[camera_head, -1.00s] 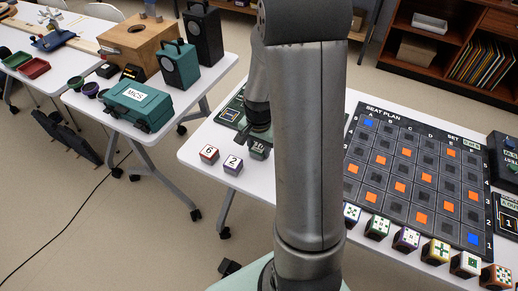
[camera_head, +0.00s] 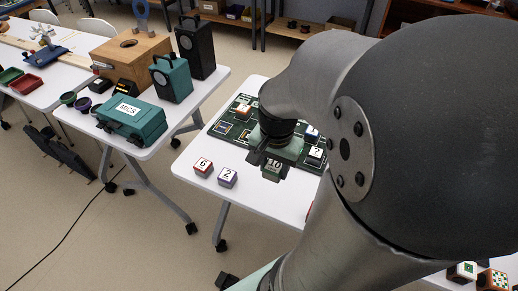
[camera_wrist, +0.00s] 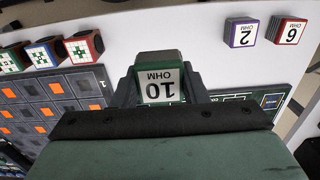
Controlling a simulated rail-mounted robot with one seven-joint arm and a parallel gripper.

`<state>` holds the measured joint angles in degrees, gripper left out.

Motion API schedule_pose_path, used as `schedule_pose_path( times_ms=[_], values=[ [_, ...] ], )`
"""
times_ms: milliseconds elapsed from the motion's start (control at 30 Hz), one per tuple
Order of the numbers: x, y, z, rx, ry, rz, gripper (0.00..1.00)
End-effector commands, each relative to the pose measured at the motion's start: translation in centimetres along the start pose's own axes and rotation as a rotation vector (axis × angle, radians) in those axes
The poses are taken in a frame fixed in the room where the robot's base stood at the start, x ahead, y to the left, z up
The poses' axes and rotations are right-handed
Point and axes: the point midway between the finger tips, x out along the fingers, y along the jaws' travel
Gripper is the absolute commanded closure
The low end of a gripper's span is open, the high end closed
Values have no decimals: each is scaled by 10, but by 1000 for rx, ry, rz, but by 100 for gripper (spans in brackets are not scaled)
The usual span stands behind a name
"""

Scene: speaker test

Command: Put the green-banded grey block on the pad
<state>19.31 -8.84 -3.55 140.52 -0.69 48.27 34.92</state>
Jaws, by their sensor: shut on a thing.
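The green-banded grey block (camera_head: 273,170) has a white face marked 10. In the wrist view the block (camera_wrist: 158,87) shows "10 OHM" upside down between the two fingers. My gripper (camera_wrist: 158,92) is shut on it. In the head view my gripper (camera_head: 275,163) is at the near edge of a dark green board (camera_head: 226,130) with outlined square pads. My wrist hides part of the board, and I cannot tell the block's exact height or which single pad is meant.
Red-banded block 6 (camera_head: 203,167) and purple-banded block 2 (camera_head: 228,177) stand left of my gripper on the white table (camera_head: 255,200). More blocks stand on the board, one marked "?" (camera_head: 315,155). The seat-plan board (camera_wrist: 45,110) lies to the left in the wrist view.

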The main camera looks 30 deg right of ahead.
Motion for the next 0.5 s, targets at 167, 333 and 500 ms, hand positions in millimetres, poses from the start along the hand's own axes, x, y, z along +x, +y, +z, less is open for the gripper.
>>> schedule_pose_path(
  times_ms=[167, 333, 500],
  values=[
    [-9, -15, -16, -4, -1, -1, 84],
    [-17, -54, -52, -10, -2, 0, 84],
    [-17, -80, -74, -10, -2, 2, 84]
  ],
)
